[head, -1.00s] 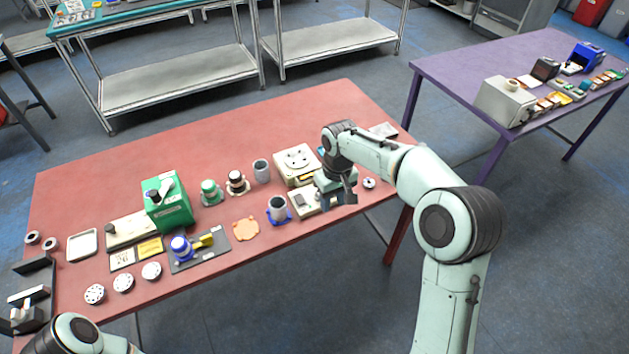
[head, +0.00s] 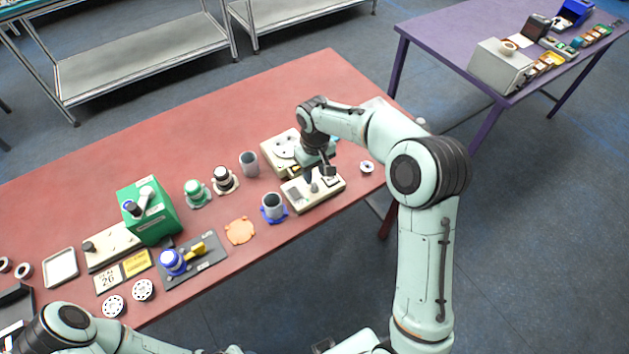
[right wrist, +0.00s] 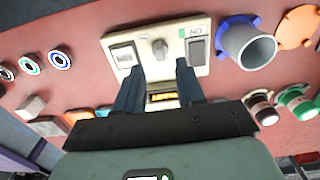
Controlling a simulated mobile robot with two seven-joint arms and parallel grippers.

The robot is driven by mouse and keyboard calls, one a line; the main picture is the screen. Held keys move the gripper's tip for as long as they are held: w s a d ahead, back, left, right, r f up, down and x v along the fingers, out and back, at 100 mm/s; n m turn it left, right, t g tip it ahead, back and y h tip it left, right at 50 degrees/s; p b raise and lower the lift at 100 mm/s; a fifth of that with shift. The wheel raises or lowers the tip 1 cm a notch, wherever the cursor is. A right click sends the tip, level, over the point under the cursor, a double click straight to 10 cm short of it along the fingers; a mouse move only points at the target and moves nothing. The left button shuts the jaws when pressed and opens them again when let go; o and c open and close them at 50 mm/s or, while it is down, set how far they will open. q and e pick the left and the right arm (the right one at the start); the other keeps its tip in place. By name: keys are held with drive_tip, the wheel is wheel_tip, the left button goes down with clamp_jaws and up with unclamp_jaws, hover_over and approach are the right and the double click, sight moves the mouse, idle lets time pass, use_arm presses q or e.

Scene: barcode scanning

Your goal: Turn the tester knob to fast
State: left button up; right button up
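A cream box (head: 330,195) with a small grey knob (head: 314,187) lies near the red table's front edge. In the right wrist view the cream box (right wrist: 187,28) shows the knob (right wrist: 160,48) between two rocker switches, one by an "ON" mark. My right gripper (head: 318,174) is above the box; in the right wrist view its fingers (right wrist: 158,80) are apart and empty, with the knob just beyond and between the tips. I cannot read any fast mark. My left arm (head: 70,328) shows at the lower left, but its gripper is not in view.
A cream device (head: 272,152) with a round top stands just behind the box. A grey cup in a blue ring (head: 273,207) stands to its left, and a small white ring (head: 366,167) to its right. A green box (head: 165,213) with black knobs is farther left.

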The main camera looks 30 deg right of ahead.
sight(315, 184)
drive_tip(key=shift+f, duration=2.4)
clamp_jaws()
